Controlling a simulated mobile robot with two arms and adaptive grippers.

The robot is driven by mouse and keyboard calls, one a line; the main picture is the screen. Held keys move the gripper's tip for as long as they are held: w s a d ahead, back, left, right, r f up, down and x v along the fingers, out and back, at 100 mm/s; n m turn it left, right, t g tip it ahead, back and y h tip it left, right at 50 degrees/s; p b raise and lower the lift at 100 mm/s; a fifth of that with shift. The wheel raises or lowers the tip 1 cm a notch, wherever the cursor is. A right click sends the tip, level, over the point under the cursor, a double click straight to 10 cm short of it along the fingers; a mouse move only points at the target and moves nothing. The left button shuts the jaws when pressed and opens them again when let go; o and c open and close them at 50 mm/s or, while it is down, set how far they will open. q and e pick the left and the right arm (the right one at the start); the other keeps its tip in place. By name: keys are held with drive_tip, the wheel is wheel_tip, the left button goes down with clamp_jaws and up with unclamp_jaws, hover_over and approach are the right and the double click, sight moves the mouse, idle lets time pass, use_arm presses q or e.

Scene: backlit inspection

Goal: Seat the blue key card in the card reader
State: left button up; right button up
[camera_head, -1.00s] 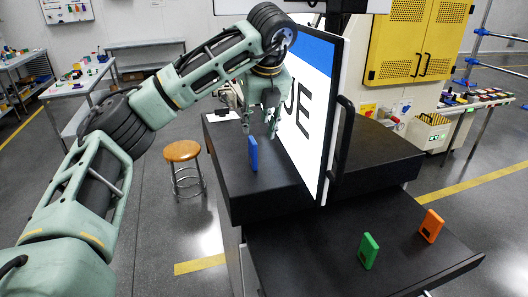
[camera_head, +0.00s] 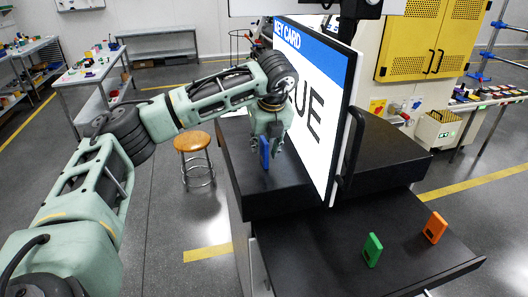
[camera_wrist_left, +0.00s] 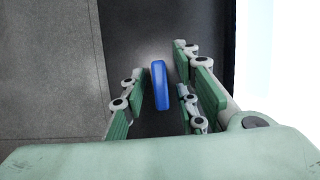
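The blue key card (camera_head: 265,154) stands upright on the black raised bench top, left of the large screen. My left gripper (camera_head: 270,138) points down over it, with its fingers on either side of the card. In the left wrist view the blue key card (camera_wrist_left: 160,86) stands between the finger pads of my left gripper (camera_wrist_left: 160,78). Gaps show on both sides of the card, so the gripper is open around it. I cannot make out the card reader; the screen may hide it. My right gripper is out of view.
The tilted screen (camera_head: 310,85), reading "KEY CARD" and part of "UE", stands close right of my left gripper. A green card (camera_head: 372,250) and an orange card (camera_head: 435,227) stand on the lower black shelf (camera_head: 320,255). A wooden stool (camera_head: 192,143) stands left of the bench.

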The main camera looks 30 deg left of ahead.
use_arm(q)
clamp_jaws()
drive_tip(key=shift+r, duration=0.1)
